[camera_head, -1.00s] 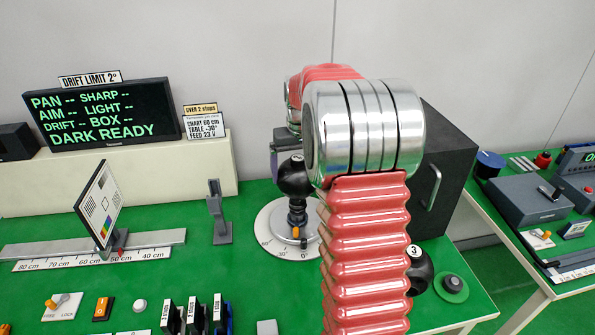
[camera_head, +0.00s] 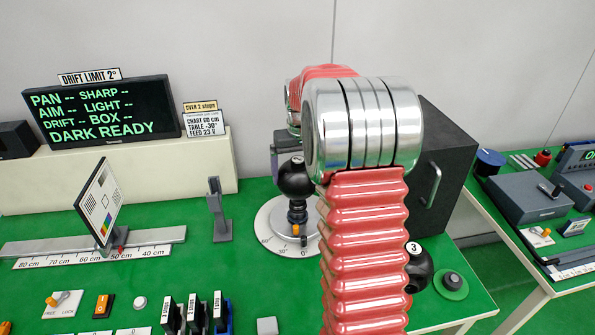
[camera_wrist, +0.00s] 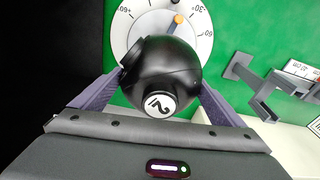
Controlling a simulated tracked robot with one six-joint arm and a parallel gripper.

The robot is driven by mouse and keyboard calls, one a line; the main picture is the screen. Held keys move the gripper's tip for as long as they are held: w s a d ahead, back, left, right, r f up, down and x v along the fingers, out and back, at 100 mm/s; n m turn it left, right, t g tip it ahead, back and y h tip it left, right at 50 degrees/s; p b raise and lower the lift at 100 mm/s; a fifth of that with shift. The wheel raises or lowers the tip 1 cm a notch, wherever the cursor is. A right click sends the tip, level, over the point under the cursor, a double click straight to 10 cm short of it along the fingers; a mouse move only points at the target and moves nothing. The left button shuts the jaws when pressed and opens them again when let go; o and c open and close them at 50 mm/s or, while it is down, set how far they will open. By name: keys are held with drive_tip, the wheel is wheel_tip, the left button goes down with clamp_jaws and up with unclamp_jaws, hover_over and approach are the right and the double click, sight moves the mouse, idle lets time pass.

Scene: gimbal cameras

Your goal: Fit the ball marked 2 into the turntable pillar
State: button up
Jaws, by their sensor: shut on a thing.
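The black ball marked 2 (camera_wrist: 165,65) sits between the jaws of my gripper (camera_wrist: 160,85) in the wrist view, its white number disc facing the camera. My gripper is shut on it. The pillar stands on the white dial of the turntable (camera_head: 272,228). The ball appears at or very close to the pillar top; I cannot tell whether it is seated. The ball hides the pillar top in the wrist view.
A black ball marked 3 (camera_head: 418,268) is at the right, partly behind my arm. A dark box (camera_head: 445,165) stands behind it. A grey upright bracket (camera_head: 218,210) is left of the turntable. A test chart (camera_head: 98,203) stands on a rail (camera_head: 40,248) farther left.

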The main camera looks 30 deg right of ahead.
drive_tip(key=shift+f, duration=0.3)
drive_tip(key=o, duration=1.6)
drive_tip(key=shift+r, duration=0.1)
drive_tip(key=r, duration=0.4)
drive_tip(key=s+r, duration=0.1)
drive_tip(key=r, duration=0.8)
drive_tip(key=shift+s+a+r, duration=0.25)
drive_tip(key=shift+s, duration=0.05)
